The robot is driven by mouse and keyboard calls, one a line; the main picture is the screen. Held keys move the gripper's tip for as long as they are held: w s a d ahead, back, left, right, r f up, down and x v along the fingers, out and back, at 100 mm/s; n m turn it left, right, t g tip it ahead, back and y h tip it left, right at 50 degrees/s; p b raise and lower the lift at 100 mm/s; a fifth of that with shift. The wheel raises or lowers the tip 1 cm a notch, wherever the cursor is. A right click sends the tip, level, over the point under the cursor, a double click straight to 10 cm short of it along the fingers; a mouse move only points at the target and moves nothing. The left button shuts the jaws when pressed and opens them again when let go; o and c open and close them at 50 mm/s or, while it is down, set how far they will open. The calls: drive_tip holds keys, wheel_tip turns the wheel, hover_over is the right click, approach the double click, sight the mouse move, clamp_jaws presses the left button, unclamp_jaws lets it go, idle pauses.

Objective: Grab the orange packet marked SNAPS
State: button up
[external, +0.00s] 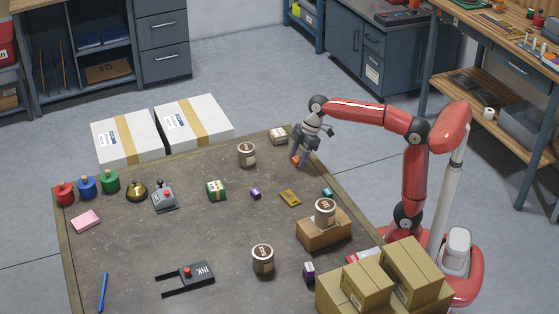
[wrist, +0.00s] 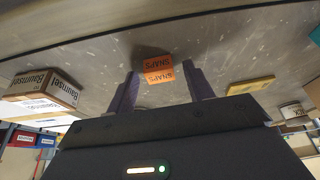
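The orange packet marked SNAPS (wrist: 159,66) lies on the dark table, in line with the space between my fingertips in the wrist view. Its print appears upside down there. In the external view only a small orange bit of it (external: 296,160) shows at my fingers. My gripper (wrist: 160,80) is open, with a gap on either side of the packet; in the external view my gripper (external: 299,160) points down near the table's far right edge. I cannot tell whether the fingertips reach past the packet's near face.
A Baumsel box (wrist: 46,88) lies near the packet; it also shows in the external view (external: 279,136). A yellow packet (wrist: 251,85) lies on the other side. A brown-and-white tub (external: 247,154) stands to the left. Cardboard boxes (external: 366,285) are stacked near my base.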

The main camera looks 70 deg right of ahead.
drive_tip(key=c, duration=0.9)
drive_tip(key=shift+r, duration=0.1)
